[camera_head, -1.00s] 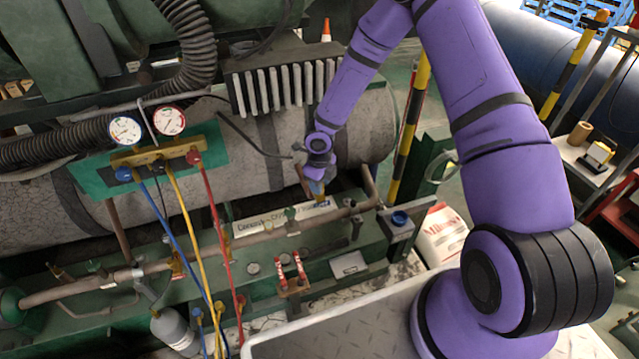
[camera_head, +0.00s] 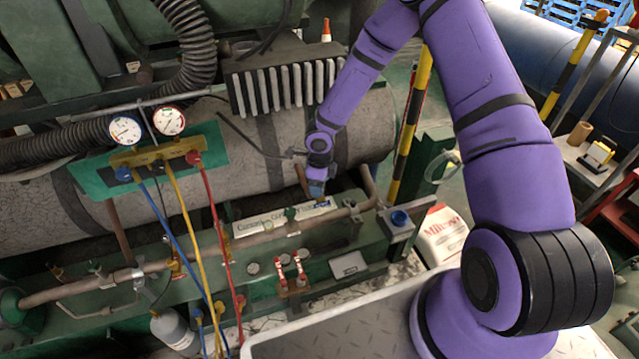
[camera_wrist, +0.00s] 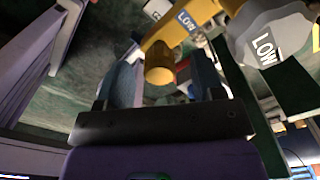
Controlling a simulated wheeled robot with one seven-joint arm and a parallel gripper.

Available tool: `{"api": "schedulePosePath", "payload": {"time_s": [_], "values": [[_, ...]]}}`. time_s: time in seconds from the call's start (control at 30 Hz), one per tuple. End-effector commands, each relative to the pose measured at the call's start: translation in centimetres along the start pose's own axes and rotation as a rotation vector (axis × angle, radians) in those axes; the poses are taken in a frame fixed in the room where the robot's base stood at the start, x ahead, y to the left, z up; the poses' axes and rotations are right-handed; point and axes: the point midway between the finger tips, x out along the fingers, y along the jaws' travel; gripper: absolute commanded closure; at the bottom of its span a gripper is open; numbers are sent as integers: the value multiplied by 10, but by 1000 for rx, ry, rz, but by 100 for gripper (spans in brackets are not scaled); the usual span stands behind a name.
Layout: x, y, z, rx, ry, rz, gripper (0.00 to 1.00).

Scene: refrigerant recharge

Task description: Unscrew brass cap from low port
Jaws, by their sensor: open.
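My gripper (camera_wrist: 166,80) is open, with one blue finger on each side of the cap in that picture. I see no clear contact, and how deep the cap lies between the fingers is hard to tell. In the head view my gripper (camera_head: 317,188) is small, above the green base frame behind the white sign; the cap cannot be made out there.
A grey knob marked "LOW" (camera_wrist: 268,36) is close to the right finger in the wrist view. In the head view, the gauge manifold (camera_head: 155,152) with blue, yellow and red hoses is at left. A copper pipe (camera_head: 262,236) runs below my gripper. A white sack (camera_head: 441,235) stands at right.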

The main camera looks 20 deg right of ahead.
Motion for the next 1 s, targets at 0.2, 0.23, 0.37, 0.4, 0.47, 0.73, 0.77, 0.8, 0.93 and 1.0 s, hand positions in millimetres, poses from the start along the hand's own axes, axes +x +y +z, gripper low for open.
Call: {"api": "schedulePosePath", "payload": {"time_s": [0.2, 0.23, 0.37, 0.4, 0.47, 0.73, 0.77, 0.8, 0.93, 1.0], "values": [[-7, 0, 0, 2, -1, -1, 38], [-10, -1, 0, 2, -1, -1, 38], [-30, -1, 0, 3, -2, -3, 38], [-38, -1, 0, 2, -3, -2, 38], [-50, -1, 0, 2, -2, -3, 38], [-92, 0, 0, 2, -2, 2, 38], [-95, 0, 0, 2, -1, 2, 38], [-98, 0, 0, 2, -1, 2, 38], [-105, 0, 0, 2, 0, 1, 39], [-106, 1, 0, 18, 3, 4, 39]]}}
